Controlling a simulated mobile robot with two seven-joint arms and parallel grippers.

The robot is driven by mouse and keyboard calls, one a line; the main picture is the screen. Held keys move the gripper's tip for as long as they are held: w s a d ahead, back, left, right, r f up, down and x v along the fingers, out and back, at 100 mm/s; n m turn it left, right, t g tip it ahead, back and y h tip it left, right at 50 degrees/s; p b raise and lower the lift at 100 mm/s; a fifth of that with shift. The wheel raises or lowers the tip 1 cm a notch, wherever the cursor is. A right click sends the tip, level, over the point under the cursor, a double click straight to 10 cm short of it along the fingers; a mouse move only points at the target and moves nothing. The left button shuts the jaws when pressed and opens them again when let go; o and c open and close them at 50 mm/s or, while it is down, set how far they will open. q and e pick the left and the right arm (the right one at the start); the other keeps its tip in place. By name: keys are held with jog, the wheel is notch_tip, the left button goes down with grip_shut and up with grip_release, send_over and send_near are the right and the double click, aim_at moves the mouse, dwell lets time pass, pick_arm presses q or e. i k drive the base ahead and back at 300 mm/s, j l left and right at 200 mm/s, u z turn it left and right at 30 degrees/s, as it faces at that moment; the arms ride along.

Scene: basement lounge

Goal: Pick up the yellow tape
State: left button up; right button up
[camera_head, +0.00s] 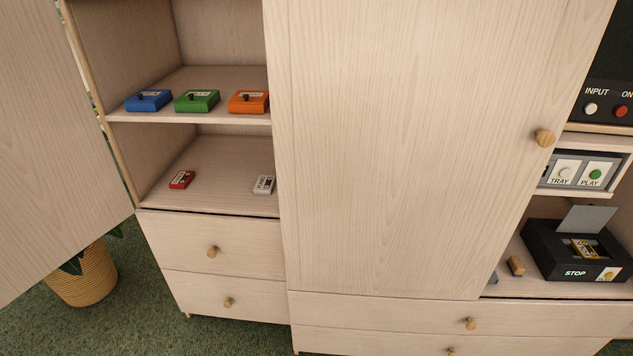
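A small yellow cassette tape (584,250) lies in the open well of a black tape player (551,261) on the low shelf at the far right. The player's grey lid (586,219) stands raised behind the tape. A "STOP" label and a pale yellowish button (609,274) are on its front. Neither of my grippers is in view.
A red tape (181,180) and a white tape (264,184) lie on the lower left shelf. Blue (148,100), green (197,101) and orange (249,102) boxes sit above. A large cabinet door (410,150) fills the middle.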

aim_at(582, 247)
jog(key=z, duration=1.5)
jog(key=i+l+u, duration=0.1)
jog(key=u, duration=0.6)
jog(key=i+l+u, duration=0.35)
jog(key=l, duration=0.2)
jog(key=i+l+u, duration=0.2)
jog(key=k+l, duration=0.05)
jog(key=l, duration=0.05)
